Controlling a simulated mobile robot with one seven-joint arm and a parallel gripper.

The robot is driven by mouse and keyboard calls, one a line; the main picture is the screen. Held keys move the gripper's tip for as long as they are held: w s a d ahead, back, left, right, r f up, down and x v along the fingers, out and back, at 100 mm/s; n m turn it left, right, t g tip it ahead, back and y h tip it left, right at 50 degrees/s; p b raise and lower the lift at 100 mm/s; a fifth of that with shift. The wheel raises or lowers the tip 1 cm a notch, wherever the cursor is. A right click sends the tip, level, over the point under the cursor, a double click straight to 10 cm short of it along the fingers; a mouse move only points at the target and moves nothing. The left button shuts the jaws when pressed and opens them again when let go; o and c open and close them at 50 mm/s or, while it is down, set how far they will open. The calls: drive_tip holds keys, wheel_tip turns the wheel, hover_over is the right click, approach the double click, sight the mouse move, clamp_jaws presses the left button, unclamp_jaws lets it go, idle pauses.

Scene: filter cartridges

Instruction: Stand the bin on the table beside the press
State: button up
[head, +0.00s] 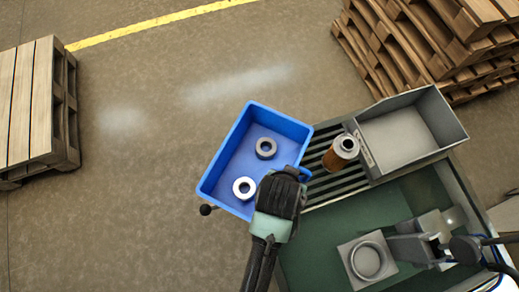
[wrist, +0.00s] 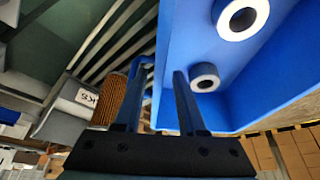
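The blue bin (head: 225,155) hangs over the floor at the left edge of the table (head: 322,235) in the head view, with two grey-white rings (head: 266,148) (head: 244,188) inside. My gripper (head: 296,176) is at the bin's near right side, by its blue handle (head: 305,174). The grey press (head: 425,240) stands on the green part of the table, at lower right.
An orange pleated filter cartridge (head: 337,157) stands on the dark slats (head: 330,187), next to a grey open tray (head: 435,105). A round grey fixture (head: 367,262) sits left of the press. Green surface lies bare between slats and press. Wooden pallets (head: 40,100) stand on the floor.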

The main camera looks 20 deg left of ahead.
drive_tip(key=shift+w+x, duration=0.2)
drive_tip(key=shift+x, duration=2.8)
clamp_jaws()
drive_tip(key=shift+w+r+p, duration=0.1)
drive_tip(key=shift+r+p, duration=0.05)
drive_tip(key=shift+p, duration=0.15)
